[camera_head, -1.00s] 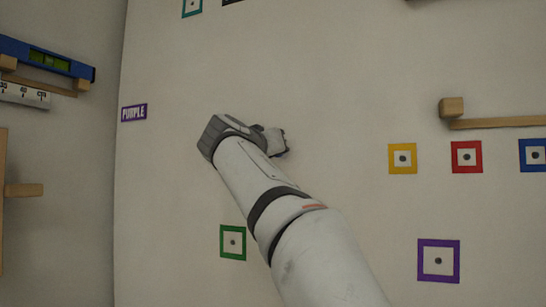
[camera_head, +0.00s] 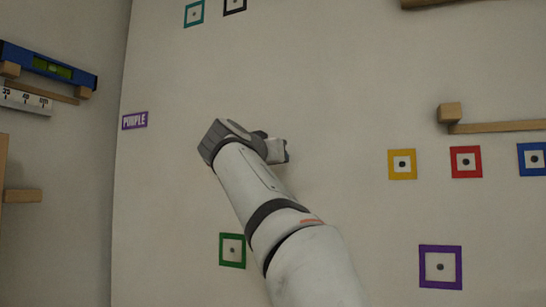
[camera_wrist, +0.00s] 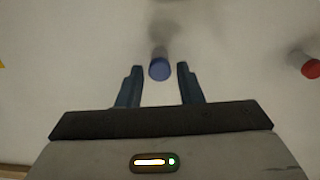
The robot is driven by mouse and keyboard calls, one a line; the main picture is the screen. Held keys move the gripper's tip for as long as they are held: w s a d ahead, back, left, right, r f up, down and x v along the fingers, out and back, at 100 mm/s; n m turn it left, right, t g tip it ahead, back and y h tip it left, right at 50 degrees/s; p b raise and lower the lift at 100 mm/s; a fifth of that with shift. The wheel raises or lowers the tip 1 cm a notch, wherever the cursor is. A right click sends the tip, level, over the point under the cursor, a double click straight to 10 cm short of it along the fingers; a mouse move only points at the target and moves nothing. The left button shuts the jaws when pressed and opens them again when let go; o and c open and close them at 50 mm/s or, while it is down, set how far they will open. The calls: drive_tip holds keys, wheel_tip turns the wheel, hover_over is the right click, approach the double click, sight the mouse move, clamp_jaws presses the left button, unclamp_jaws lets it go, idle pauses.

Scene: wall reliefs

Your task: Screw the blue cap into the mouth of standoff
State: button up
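In the wrist view, a blue cap (camera_wrist: 159,70) shows at the near end of a short, blurred grey standoff (camera_wrist: 160,48) on the pale wall. I cannot tell how far the cap sits in the mouth. My gripper (camera_wrist: 160,67) is open. Its two dark fingers stand left and right of the blue cap, with a visible gap on each side, so neither appears to touch it.
A red cap (camera_wrist: 312,68) on another blurred standoff is at the wrist view's right edge. The head view shows yellow (camera_head: 402,164), red (camera_head: 466,161), blue (camera_head: 532,158), green (camera_head: 232,250) and purple (camera_head: 440,266) square frames. A wooden ledge (camera_head: 495,127) juts out at right.

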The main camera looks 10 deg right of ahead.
drive_tip(key=n+p, duration=1.1)
drive_tip(key=n, duration=1)
drive_tip(key=shift+p, duration=0.3)
